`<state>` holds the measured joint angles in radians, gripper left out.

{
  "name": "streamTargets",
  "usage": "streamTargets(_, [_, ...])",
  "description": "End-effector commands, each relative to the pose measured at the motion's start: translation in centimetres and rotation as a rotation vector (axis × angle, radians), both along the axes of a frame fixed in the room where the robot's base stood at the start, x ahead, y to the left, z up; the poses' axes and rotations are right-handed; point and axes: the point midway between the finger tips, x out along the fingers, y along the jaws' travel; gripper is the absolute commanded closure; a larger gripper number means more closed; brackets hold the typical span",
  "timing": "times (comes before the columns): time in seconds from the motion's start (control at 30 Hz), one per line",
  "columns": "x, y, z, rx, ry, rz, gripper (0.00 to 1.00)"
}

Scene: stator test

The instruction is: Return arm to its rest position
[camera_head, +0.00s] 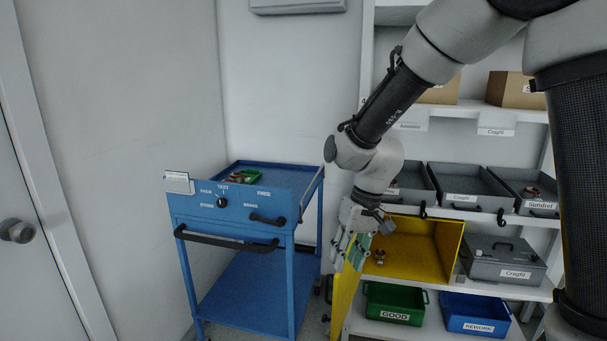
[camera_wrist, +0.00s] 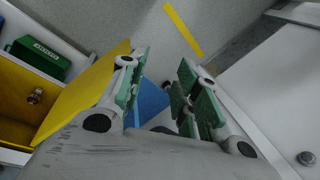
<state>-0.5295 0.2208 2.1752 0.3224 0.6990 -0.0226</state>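My arm reaches down from the upper right in the head view. My gripper (camera_head: 350,250) hangs in front of the left edge of the yellow box on the shelf, beside its open yellow door. In the wrist view my gripper (camera_wrist: 166,95) shows two green-padded fingers spread apart. Nothing is between the pads; the floor and part of a blue surface show behind them.
A yellow box (camera_head: 415,270) holds a small part. A green GOOD bin (camera_head: 394,304) and a blue REWORK bin (camera_head: 474,313) sit below. Grey bins (camera_head: 465,187) line the shelf above. A blue cart (camera_head: 235,215) stands left, with a door (camera_head: 45,200) beyond.

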Motion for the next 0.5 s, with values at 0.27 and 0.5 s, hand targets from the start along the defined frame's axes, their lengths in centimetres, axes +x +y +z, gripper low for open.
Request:
streamTargets(0.27, [-9.8, -16.4, 8.8, -0.155, -0.023, -0.038, 0.68])
streamTargets(0.5, [-15.2, -23.7, 12.8, -0.172, -0.226, -0.197, 0.68])
